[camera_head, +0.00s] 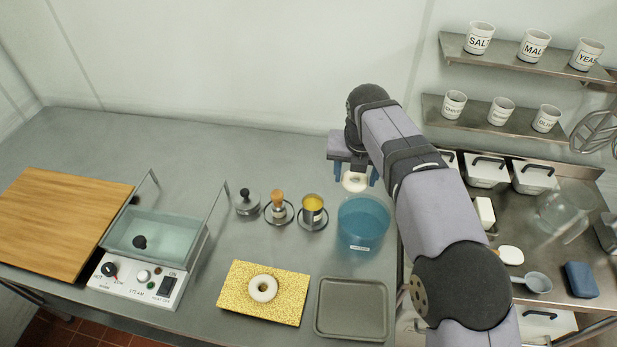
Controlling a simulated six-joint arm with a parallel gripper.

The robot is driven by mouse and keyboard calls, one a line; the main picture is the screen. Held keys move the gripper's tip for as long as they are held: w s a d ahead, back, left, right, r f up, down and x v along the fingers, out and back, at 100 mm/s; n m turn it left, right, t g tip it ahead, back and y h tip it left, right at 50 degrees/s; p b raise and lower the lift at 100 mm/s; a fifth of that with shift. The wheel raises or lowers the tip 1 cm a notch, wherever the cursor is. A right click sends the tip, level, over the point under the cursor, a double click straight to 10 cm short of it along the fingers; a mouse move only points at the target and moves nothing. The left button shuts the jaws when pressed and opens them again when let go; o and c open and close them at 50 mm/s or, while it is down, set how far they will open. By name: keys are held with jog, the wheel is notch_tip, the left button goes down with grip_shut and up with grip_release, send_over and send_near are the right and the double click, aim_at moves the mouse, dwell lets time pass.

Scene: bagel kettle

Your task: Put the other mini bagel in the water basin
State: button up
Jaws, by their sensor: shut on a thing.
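My gripper (355,177) is shut on a pale mini bagel (355,182), one blue finger on each side of it. It holds the bagel up near the far rim of a round blue tub of water (363,228) with a white label. I cannot tell the exact height or whether the bagel is over the water. Another pale mini bagel (263,288) lies flat on a yellow speckled board (232,296). A rectangular water bath (180,247) with a control panel stands at left, a black knob-like thing inside it.
A grey tray (352,308) lies empty in front of the blue tub. A wooden board (60,222) is far left. Shelves and a cluttered counter are right.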

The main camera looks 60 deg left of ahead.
jog(key=shift+m, duration=0.7)
jog(key=w+d+f, duration=0.2)
jog(key=d+f, duration=0.1)
jog(key=shift+w+d+f, duration=0.1)
jog(key=shift+w+f, duration=0.05)
jog(key=shift+f, duration=0.15)
jog(key=shift+f+b, duration=4.05)
jog(key=shift+f, duration=1.05)
jog(key=o, duration=1.1)
